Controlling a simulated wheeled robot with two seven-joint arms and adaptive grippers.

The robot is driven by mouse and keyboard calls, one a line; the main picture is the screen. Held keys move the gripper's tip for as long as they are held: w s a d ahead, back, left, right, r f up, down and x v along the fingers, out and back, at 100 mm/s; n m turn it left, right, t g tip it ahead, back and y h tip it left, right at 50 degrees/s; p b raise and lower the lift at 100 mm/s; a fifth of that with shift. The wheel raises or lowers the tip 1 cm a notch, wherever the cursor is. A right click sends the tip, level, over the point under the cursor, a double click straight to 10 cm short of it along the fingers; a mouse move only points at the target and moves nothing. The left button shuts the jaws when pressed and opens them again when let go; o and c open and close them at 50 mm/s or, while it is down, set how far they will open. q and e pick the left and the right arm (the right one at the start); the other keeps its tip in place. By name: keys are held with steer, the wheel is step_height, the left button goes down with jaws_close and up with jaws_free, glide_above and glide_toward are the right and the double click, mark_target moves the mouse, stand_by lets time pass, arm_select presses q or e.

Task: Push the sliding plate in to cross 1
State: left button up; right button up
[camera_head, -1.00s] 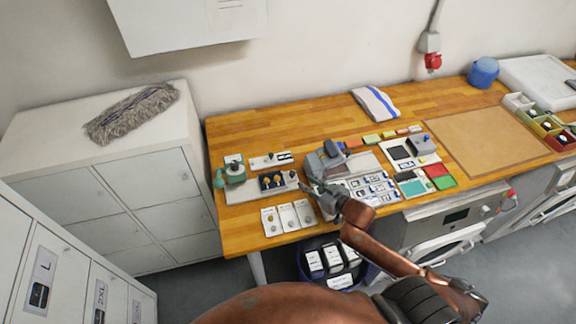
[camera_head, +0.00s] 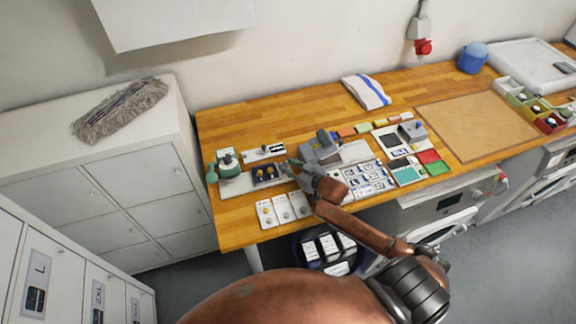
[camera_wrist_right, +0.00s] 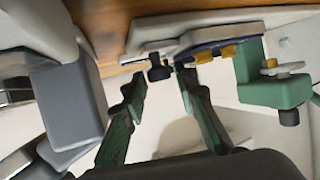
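A dark blue plate with yellow knobs (camera_head: 267,173) lies on a pale base plate beside a green press (camera_head: 229,167). It also shows in the wrist view (camera_wrist_right: 213,46), with a black knob (camera_wrist_right: 159,70) at its near end. I cannot tell for certain that this is the sliding plate, and cross 1 is not readable. My right gripper (camera_head: 290,168) is at the right end of the dark plate. In the wrist view its green fingers (camera_wrist_right: 160,88) are apart, with the black knob in line with the gap. I cannot tell if they touch it. My left gripper is not in view.
A grey block-like device (camera_head: 319,149) stands just right of my right gripper and shows large in the wrist view (camera_wrist_right: 70,100). Three white cards (camera_head: 283,210) lie at the table's front edge. A sheet with printed cards (camera_head: 367,181) lies to the right. The table's back left is clear.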

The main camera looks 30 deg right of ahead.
steer(key=shift+c, duration=0.4)
jaws_close()
steer(key=p, duration=0.3)
glide_toward(260, 166)
steer(key=x, duration=0.4)
steer(key=shift+w+f, duration=0.25)
steer(key=shift+w, duration=0.05)
steer(key=shift+b, duration=0.3)
steer(key=shift+o, duration=0.4)
jaws_free()
